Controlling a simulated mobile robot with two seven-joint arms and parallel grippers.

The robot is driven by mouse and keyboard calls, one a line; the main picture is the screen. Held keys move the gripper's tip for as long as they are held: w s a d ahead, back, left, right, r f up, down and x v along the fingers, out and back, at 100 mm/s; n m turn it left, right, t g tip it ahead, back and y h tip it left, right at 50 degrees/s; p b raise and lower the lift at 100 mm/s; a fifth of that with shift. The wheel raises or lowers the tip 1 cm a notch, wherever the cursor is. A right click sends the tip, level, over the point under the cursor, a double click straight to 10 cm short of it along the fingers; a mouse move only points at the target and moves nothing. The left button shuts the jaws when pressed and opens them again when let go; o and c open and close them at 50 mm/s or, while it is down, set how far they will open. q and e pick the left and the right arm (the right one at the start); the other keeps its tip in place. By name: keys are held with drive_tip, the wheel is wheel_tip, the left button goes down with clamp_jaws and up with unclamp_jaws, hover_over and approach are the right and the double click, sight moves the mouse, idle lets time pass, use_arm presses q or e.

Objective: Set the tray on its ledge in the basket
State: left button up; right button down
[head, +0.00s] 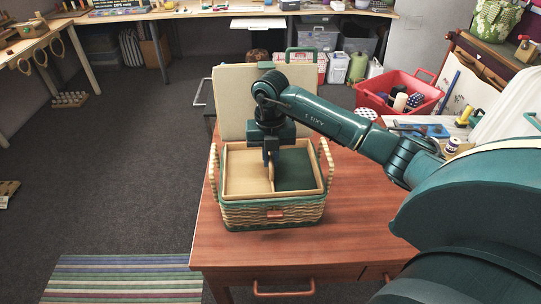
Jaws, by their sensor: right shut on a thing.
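A woven basket (270,214) with a green band and two upright side handles stands on the wooden table, its pale lid (236,100) open behind it. A light wooden tray (245,170) is at the basket's opening, close to level with the rim. A dark green surface (296,168) shows on the opening's right side; I cannot tell if it is tray or basket lining. My right gripper (270,163) points down over the middle and is shut on the tray's upright central piece. Whether the tray touches its ledge is hidden. My left gripper is out of view.
A red bin (402,95) with spools and other items stands behind the table on the right. Small sewing items lie on a surface (440,130) at the right. The tabletop (235,250) in front of the basket is clear. My right arm covers the table's right side.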

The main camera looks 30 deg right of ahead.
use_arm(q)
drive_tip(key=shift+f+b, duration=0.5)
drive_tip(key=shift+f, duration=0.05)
use_arm(e)
drive_tip(key=shift+f, duration=0.75)
use_arm(q)
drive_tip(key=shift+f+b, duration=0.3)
drive_tip(key=shift+b, duration=0.25)
use_arm(e)
drive_tip(key=shift+f, duration=0.85)
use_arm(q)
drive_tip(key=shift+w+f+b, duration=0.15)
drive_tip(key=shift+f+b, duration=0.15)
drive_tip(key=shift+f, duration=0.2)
use_arm(e)
drive_tip(key=shift+f, duration=0.45)
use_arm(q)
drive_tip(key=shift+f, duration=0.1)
use_arm(e)
drive_tip(key=shift+f, duration=0.2)
drive_tip(key=c, duration=1.4)
unclamp_jaws()
drive_tip(key=shift+r, duration=0.1)
